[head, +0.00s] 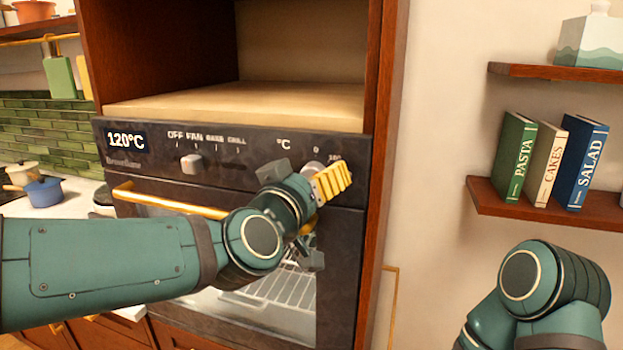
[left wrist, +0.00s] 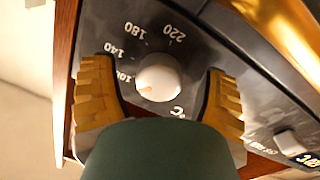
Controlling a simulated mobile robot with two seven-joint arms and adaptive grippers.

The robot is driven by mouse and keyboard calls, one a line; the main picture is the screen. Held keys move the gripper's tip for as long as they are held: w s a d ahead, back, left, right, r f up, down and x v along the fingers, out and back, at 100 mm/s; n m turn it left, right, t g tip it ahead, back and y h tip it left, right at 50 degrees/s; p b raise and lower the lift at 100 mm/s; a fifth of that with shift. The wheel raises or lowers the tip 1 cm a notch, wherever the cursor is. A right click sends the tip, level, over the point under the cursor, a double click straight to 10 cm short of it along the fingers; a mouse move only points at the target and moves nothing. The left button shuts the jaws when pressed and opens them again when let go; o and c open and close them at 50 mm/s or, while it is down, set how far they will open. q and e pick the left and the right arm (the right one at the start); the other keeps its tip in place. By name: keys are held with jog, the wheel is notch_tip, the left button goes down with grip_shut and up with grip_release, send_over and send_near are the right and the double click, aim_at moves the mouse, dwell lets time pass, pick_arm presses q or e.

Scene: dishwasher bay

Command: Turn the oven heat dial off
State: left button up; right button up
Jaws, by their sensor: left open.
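The oven heat dial is a round white knob (left wrist: 158,77) on the dark oven panel, seen in the left wrist view. A small orange mark on its face points to the left, near the low end of the printed scale. My left gripper (left wrist: 160,96) is open, with its yellow-padded fingers on either side of the knob and gaps showing between. In the head view the left gripper (head: 311,182) is at the right end of the panel and mostly covers the knob. The display (head: 126,141) reads 120°C. My right gripper is out of view; only part of that arm shows.
A mode slider (head: 191,163) sits left on the panel below OFF, FAN and other labels. A brass oven handle (head: 165,202) runs below it. The cabinet's wooden side (head: 383,150) stands close right of the dial. Shelves with books (head: 515,157) hang farther right.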

pick_arm(q)
jog(key=c, duration=1.2)
jog(key=shift+f+n+b, duration=0.15)
jog(key=shift+n+b, duration=0.35)
jog(key=shift+b, duration=0.2)
jog(key=shift+n+b, duration=1.05)
jog(key=shift+n, duration=0.05)
jog(key=n+b, duration=0.2)
jog(key=n, duration=0.1)
jog(key=shift+s, duration=0.1)
jog(key=shift+d+n+t+b, duration=0.1)
jog(key=shift+n+t+b, duration=0.3)
jog(key=shift+n+b, duration=0.55)
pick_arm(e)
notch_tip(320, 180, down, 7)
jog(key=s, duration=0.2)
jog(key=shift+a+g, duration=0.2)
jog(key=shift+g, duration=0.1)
pick_arm(q)
jog(key=shift+n, duration=0.35)
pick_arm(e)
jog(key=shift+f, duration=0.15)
